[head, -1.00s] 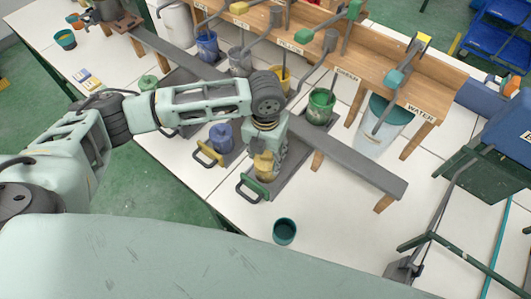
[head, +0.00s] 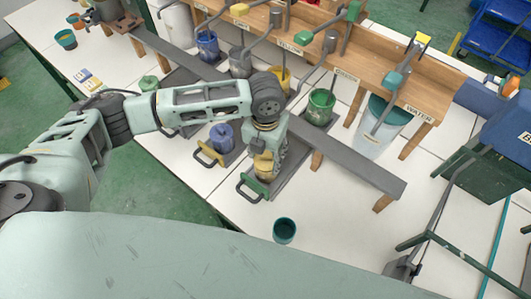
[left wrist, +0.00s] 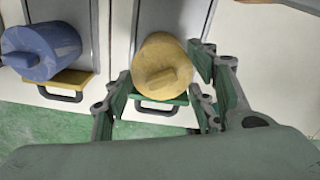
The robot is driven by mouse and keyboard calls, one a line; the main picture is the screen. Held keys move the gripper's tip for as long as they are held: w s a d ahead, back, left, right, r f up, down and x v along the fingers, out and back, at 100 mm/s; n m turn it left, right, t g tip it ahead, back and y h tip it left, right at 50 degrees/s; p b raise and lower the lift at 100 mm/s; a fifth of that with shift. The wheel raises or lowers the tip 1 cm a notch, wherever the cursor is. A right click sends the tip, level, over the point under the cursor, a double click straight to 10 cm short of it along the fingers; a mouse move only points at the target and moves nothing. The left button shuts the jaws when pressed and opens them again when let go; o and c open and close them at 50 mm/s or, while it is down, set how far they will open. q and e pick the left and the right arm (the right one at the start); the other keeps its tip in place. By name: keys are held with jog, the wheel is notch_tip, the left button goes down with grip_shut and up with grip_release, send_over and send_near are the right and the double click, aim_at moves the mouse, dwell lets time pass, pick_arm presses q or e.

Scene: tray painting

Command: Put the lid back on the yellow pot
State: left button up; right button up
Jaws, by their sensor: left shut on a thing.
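The yellow pot (head: 264,171) stands on a dark tray with a green handle, near the front edge of the white table. Its yellow lid (left wrist: 162,68), round with a bar-shaped knob, fills the middle of the left wrist view. My left gripper (head: 264,158) points down over the pot, and its fingers (left wrist: 160,82) are shut on the yellow lid from both sides. The lid hides the pot's rim, so I cannot tell whether the lid is seated or slightly above. My right gripper is not in view.
A lidded blue pot (head: 222,138) stands just left on its own tray. A teal cup (head: 284,230) stands in front. A grey rail (head: 340,165) and a wooden rack with paint buckets, including a green bucket (head: 320,107), lie behind.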

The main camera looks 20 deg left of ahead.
pick_arm(q)
jog(key=shift+f+p, duration=0.15)
jog(key=shift+p, duration=0.15)
dwell(0.5)
jog(key=shift+p, duration=0.35)
dwell(0.4)
jog(key=o, duration=1)
jog(key=shift+o, duration=0.6)
jog(key=o, duration=0.4)
